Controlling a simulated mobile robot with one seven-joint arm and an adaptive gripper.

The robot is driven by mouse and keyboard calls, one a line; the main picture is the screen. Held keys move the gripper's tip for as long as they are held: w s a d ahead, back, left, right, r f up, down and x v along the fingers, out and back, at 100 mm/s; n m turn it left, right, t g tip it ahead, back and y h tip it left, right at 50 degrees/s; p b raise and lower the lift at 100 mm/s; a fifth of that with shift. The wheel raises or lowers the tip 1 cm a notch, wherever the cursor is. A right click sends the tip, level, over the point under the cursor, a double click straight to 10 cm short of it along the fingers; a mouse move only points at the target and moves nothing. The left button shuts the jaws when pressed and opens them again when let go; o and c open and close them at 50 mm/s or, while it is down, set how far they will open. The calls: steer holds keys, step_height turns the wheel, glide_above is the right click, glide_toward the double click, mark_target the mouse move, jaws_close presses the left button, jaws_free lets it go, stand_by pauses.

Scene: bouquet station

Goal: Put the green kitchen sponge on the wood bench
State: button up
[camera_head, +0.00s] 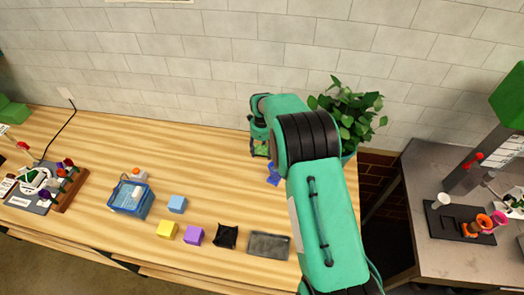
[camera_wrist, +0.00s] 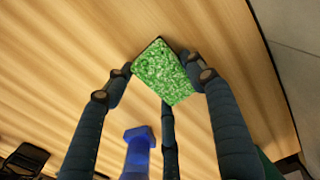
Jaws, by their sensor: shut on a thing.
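The green kitchen sponge (camera_wrist: 165,72) is a speckled green block between the fingers of my gripper (camera_wrist: 160,76) in the wrist view. The fingers are shut on it from both sides, with a third finger below. In the head view the sponge (camera_head: 262,150) shows as a small green patch under my gripper (camera_head: 260,148), partly hidden by it. Both are over the back right part of the wood bench (camera_head: 100,145). I cannot tell whether the sponge touches the bench top.
A blue object (camera_head: 273,174) stands close in front of my gripper. A leafy plant (camera_head: 348,110) is to the right. A blue basket (camera_head: 131,198), several coloured blocks and a grey tray (camera_head: 268,245) lie along the front. The left-back bench is largely clear.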

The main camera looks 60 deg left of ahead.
mark_target(262, 150)
steer(key=shift+f, duration=0.2)
steer(key=o, duration=1)
steer(key=shift+c, duration=0.2)
steer(key=shift+r, duration=0.1)
step_height(262, 150, up, 12)
steer(key=shift+b, duration=0.4)
stand_by(0.6)
